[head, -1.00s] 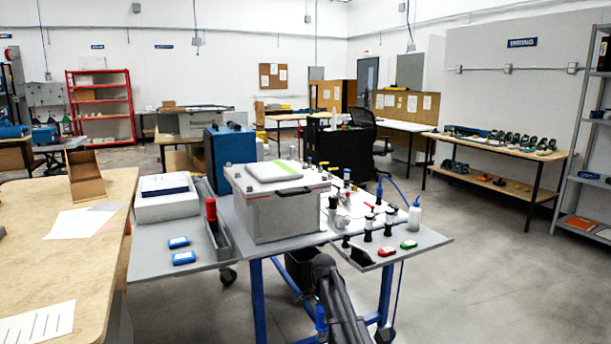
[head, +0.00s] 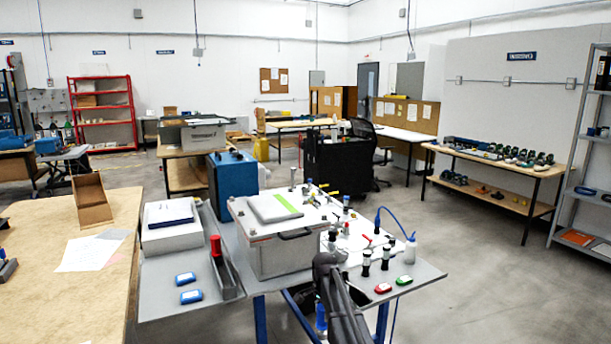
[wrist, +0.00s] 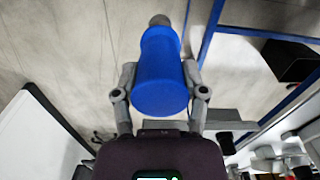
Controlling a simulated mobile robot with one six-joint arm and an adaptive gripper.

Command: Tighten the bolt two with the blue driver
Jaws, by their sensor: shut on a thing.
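My gripper (wrist: 158,92) is shut on the blue driver (wrist: 162,65), whose thick blue handle sits between the two fingers with a grey end pointing away. In the wrist view it hangs over bare floor beside the blue table frame. In the head view a blue shape (head: 321,318), probably the driver, shows low beside my dark arm. The grey analyser box (head: 285,256) stands on the table above and beyond it, apart from it. Small round bolt heads show at its lid edges, such as one at the left (head: 250,247). I cannot tell which is bolt two.
The grey table (head: 163,303) carries blue cases (head: 188,297), a red-handled tool (head: 216,246) in a tray, black-and-white parts, a red case (head: 383,288), a green case (head: 404,280) and a wash bottle (head: 410,250). A wooden table (head: 60,270) stands left. Open floor lies right.

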